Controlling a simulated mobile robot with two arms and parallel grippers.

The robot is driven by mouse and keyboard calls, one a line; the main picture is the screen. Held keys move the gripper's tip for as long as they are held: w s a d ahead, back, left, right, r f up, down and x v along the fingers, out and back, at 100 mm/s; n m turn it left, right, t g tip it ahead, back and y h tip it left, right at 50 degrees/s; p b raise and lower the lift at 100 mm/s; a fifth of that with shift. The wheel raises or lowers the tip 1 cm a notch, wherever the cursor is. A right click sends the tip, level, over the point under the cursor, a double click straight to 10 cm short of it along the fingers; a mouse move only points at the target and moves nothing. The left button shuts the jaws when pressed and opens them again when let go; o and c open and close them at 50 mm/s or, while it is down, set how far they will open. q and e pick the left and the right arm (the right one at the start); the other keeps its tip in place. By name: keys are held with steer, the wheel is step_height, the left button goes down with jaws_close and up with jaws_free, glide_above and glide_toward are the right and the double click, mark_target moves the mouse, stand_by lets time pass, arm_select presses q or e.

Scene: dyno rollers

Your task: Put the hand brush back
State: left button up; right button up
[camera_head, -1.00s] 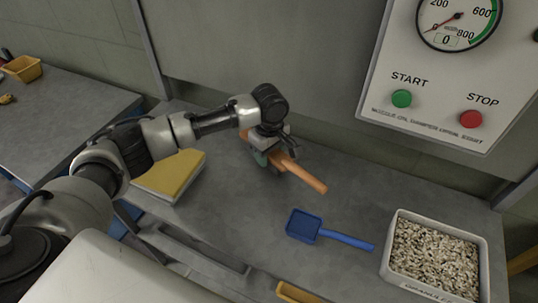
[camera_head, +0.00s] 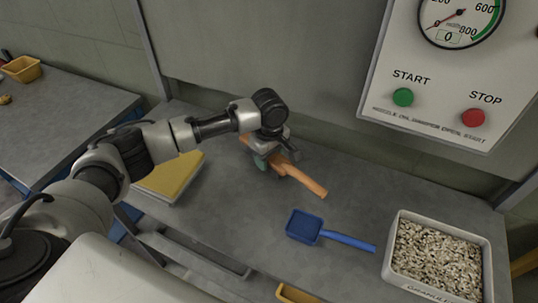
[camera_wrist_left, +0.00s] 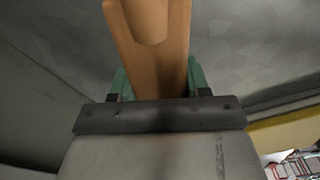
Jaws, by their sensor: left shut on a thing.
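The hand brush (camera_head: 308,183) has an orange-brown wooden body and handle. In the head view my left gripper (camera_head: 272,158) is shut on it over the grey bench, with the handle pointing to the lower right. In the left wrist view the brush's wood (camera_wrist_left: 152,55) runs up between the green fingers of my left gripper (camera_wrist_left: 155,82). The brush's far end is partly hidden by the gripper, and its bristles are not clear. I cannot tell whether the brush touches the bench. My right gripper is not in view.
A white bin of pale granules (camera_head: 397,268) stands at the right. A yellow-topped block (camera_head: 172,176) lies at the left. A control panel (camera_head: 440,95) with START and STOP buttons is behind.

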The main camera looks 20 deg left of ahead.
arm_select(q)
steer(key=shift+f, duration=0.2)
steer(key=o, duration=1.2)
